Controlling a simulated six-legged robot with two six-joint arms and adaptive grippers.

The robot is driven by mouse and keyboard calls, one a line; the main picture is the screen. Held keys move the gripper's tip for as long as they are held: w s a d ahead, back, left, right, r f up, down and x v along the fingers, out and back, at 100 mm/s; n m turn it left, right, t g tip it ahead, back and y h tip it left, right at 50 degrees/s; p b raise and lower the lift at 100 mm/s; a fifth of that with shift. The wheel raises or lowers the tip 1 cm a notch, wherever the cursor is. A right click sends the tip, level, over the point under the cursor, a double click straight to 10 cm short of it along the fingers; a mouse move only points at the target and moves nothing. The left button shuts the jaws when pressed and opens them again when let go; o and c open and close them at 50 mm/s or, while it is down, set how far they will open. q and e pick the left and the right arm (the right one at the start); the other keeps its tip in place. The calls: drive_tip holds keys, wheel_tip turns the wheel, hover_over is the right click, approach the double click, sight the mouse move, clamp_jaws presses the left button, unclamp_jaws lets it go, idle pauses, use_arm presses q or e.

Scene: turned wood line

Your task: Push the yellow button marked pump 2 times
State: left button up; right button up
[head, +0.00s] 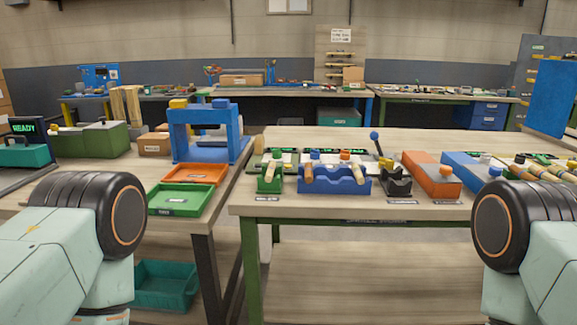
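I cannot pick out a yellow button marked pump for sure; no label reading pump is legible. Several small yellow parts show in the head view. A small yellow piece (386,163) stands behind the black holder on the right table. A yellow piece (54,127) is on the green machine (92,140) at the left. Only dark round joints and pale links of my two arms show, low at the left and right. Both grippers are out of view.
The left table holds orange (194,174) and green (178,200) trays. A gap separates the tables.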

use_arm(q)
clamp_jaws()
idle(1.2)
